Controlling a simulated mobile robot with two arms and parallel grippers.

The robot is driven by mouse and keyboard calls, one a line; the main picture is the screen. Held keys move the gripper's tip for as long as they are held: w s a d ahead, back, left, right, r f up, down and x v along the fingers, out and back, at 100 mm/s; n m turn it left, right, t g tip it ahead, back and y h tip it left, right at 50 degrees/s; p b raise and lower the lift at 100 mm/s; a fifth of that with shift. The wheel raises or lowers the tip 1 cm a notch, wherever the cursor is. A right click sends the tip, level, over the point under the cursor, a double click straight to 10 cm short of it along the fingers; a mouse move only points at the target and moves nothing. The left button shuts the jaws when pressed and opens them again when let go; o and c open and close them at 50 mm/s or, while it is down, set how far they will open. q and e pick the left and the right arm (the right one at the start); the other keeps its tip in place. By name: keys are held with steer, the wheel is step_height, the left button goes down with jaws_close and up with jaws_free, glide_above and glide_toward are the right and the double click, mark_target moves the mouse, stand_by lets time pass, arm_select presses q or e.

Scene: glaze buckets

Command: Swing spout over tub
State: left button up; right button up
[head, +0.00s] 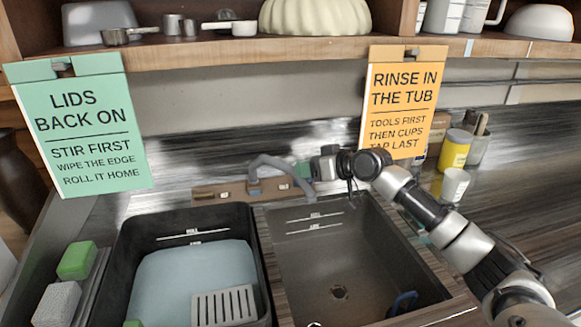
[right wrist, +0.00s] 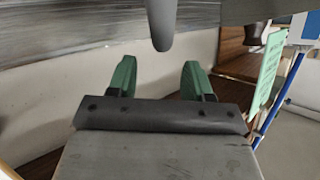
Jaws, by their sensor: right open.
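The grey curved spout (head: 283,162) rises from its base behind the basins, and its outlet end points right, over the back of the empty sink. The black tub (head: 118,262), holding pale blue water, stands left of the sink. My right gripper (head: 301,171) is at the spout's outlet end, with its green fingertips close to it. In the right wrist view, the gripper's fingers (right wrist: 158,78) are apart with nothing between them. The rounded grey spout end (right wrist: 161,25) hangs just beyond them, centred on the gap. I cannot tell if they touch. My left gripper is out of view.
The sink (head: 335,262) has a drain and a blue item at its right. A slotted grey piece (head: 224,305) is in the tub. Green and grey sponges (head: 76,260) lie at left. Signs hang from the shelf (head: 220,52). A yellow jar (head: 455,148) and cups stand at right.

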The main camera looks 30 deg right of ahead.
mark_target(291, 168)
steer(key=x, duration=0.5)
steer(key=shift+p, duration=0.35)
steer(key=shift+w+a+f, duration=0.3)
steer(key=shift+w, duration=0.25)
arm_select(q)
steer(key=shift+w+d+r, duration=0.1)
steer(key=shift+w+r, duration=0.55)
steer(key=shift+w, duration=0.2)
arm_select(e)
steer(key=shift+c, duration=0.5)
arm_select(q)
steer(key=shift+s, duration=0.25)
arm_select(e)
jaws_close()
